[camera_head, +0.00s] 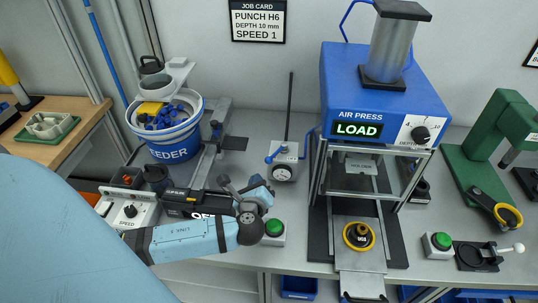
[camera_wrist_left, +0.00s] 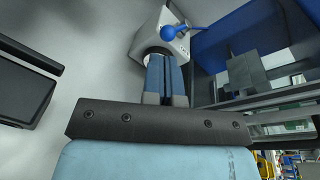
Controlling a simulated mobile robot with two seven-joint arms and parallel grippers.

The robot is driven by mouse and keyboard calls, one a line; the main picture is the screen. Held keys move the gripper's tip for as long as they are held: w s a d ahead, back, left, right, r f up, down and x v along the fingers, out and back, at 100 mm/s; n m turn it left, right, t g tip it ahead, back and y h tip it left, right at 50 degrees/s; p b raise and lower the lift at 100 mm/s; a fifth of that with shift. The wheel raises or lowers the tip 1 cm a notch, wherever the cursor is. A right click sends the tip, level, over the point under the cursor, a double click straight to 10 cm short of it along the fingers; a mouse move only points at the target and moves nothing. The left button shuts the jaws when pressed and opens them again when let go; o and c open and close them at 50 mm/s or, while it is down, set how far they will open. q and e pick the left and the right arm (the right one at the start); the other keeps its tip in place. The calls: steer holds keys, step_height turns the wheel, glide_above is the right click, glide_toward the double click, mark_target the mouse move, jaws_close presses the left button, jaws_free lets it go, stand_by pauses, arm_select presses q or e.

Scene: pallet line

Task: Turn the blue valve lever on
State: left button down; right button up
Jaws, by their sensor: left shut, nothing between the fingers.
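The blue valve lever (camera_head: 274,154) sits on top of a small grey box with a round dial (camera_head: 284,172), left of the air press. In the head view its knob points left and toward me. In the left wrist view the lever (camera_wrist_left: 185,29) shows beyond the fingertips, its round knob at the left end. My left gripper (camera_head: 256,183) is in front of and slightly left of the valve box. Its two blue fingers (camera_wrist_left: 165,76) are shut together and empty, pointing toward the box; the fingers appear apart from the lever. My right gripper is out of view.
The blue air press (camera_head: 362,95), its display reading LOAD, stands right of the valve. A feeder bucket (camera_head: 168,137) stands at the left. A green button box (camera_head: 273,232) is near my left wrist. A thin dark rod (camera_head: 290,105) rises behind the valve box.

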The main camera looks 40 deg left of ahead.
mark_target(277, 153)
arm_select(q)
steer(key=w+d+r+n+g+h+p, duration=0.2)
steer(key=d+r+n+g, duration=0.15)
steer(key=n, duration=0.75)
steer(key=w+d+r+n+g+h+p, duration=0.2)
steer(key=d+n+g+p, duration=0.15)
steer(key=n, duration=0.75)
steer(key=w+a+f, duration=0.1)
steer(key=a+f, duration=0.1)
steer(key=w+a+f+p, duration=0.1)
steer(key=w+a+f, duration=0.1)
steer(key=a, duration=0.1)
steer(key=w+a+f, duration=0.2)
steer(key=a+f, duration=0.1)
steer(key=shift+f+p, duration=0.1)
steer(key=shift+p, duration=0.3)
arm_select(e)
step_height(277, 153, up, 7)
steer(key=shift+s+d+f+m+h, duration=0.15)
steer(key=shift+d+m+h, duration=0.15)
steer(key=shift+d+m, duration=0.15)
arm_select(q)
steer(key=shift+w, duration=0.1)
